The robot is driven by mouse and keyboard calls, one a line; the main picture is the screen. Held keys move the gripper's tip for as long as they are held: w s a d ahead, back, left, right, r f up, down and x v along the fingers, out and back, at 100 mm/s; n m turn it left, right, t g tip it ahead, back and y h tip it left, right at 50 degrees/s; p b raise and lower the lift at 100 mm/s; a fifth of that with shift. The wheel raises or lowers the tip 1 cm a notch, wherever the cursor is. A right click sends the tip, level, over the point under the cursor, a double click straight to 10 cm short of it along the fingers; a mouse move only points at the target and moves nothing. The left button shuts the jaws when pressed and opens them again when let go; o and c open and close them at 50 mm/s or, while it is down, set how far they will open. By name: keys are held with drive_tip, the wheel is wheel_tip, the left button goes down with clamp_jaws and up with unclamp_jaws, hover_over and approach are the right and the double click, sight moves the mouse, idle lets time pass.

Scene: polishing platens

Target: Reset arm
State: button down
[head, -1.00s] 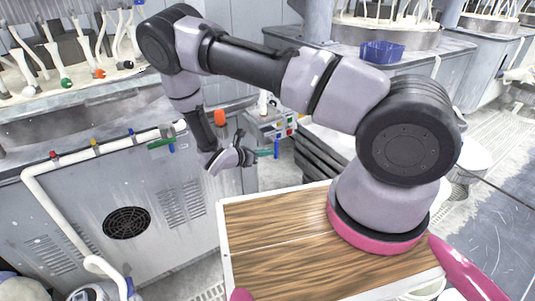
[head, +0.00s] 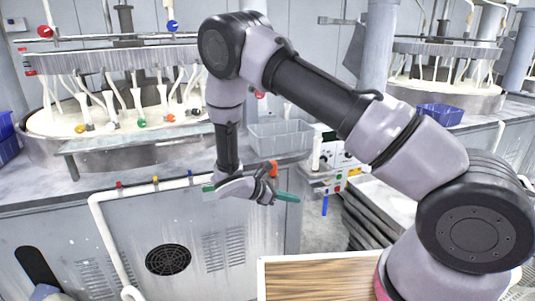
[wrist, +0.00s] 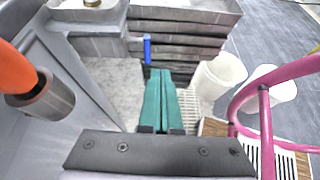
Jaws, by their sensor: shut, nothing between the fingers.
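My arm reaches out from the right in the head view and bends down at the elbow. My gripper (head: 296,199) hangs in front of the grey machine cabinet (head: 205,235), near its right corner. Its teal fingers point to the right. In the wrist view the two teal fingers (wrist: 161,72) lie side by side, pressed together. Nothing is held between them.
A blue bin (head: 440,115) and a grey bin (head: 280,136) stand on the benches. An orange knob (wrist: 14,68) is close at the left in the wrist view. A white bucket (wrist: 218,78) stands on the right, beside stacked grey slabs (wrist: 180,45).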

drive_tip(key=s+d+r+m+g+y, duration=0.1)
drive_tip(key=s+d+r+m+y, duration=0.15)
drive_tip(key=r+m, duration=0.4)
drive_tip(key=s+d+r+m+g+y, duration=0.1)
drive_tip(key=d+r+m+y, duration=0.2)
drive_tip(key=r, duration=0.7)
drive_tip(key=s+d+r+m+g+y, duration=0.1)
drive_tip(key=d+r+m+g+y, duration=0.15)
drive_tip(key=r+m, duration=0.45)
drive_tip(key=s+d+r+m+t+y, duration=0.2)
drive_tip(key=s+r, duration=0.4)
drive_tip(key=r, duration=0.3)
drive_tip(key=s+d+r+m+t+y, duration=0.3)
drive_tip(key=s+r+m+t, duration=0.3)
drive_tip(key=r, duration=0.3)
drive_tip(key=shift+s+r+m+y, duration=0.35)
drive_tip(key=shift+s+y, duration=0.15)
drive_tip(key=shift+s, duration=0.1)
drive_tip(key=shift+d, duration=0.1)
